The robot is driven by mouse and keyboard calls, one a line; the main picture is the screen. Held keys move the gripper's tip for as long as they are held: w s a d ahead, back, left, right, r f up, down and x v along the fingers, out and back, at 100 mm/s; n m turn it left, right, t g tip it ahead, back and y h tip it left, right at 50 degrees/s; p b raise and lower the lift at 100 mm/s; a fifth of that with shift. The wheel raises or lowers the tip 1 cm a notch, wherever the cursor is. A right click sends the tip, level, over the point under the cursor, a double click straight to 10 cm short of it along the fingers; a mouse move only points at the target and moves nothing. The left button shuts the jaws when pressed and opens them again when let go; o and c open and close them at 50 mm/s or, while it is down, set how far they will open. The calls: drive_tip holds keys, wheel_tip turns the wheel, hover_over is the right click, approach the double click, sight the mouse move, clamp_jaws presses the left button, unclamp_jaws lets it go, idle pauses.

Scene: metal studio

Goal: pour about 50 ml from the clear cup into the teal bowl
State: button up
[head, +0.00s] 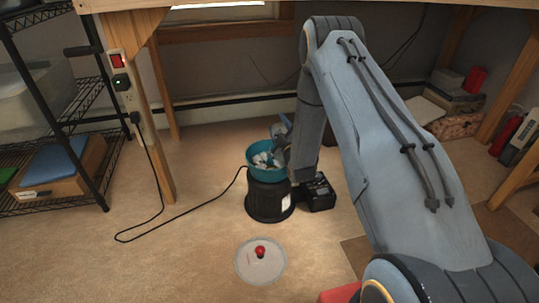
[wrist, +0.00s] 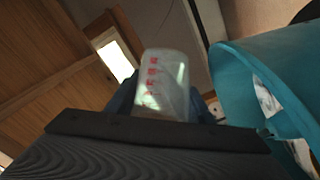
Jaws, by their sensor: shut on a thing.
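The teal bowl (head: 257,175) sits on top of a round black machine base and holds several white and grey pieces. It also shows large at the right of the wrist view (wrist: 250,85). The clear cup (wrist: 165,75), with red markings on its side, is in the middle of the wrist view. My gripper (wrist: 165,108) is shut on it, beside the bowl. In the head view my gripper (head: 281,140) is at the bowl's right rim, partly hidden by my arm. I cannot make out the cup there, the liquid level, or any stream.
The black machine base (head: 268,202) stands on the floor with a dark box (head: 318,192) at its right. A clear lid with a red knob (head: 260,262) lies in front. A black cord (head: 190,222) runs left to a power strip (head: 121,85). A wire shelf (head: 60,120) stands left.

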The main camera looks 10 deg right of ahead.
drive_tip(key=shift+w+d+r, duration=0.1)
drive_tip(key=shift+w, duration=0.05)
drive_tip(key=shift+r+n+t, duration=0.25)
drive_tip(key=shift+n+t, duration=0.05)
drive_tip(key=shift+r+n+t+b, duration=0.4)
drive_tip(key=shift+r+n+b, duration=0.2)
drive_tip(key=shift+r, duration=0.3)
idle(0.3)
drive_tip(key=shift+s+a+r+n, duration=0.15)
drive_tip(key=shift+s+a+n, duration=0.05)
drive_tip(key=shift+a+n, duration=0.15)
drive_tip(key=shift+d, duration=0.1)
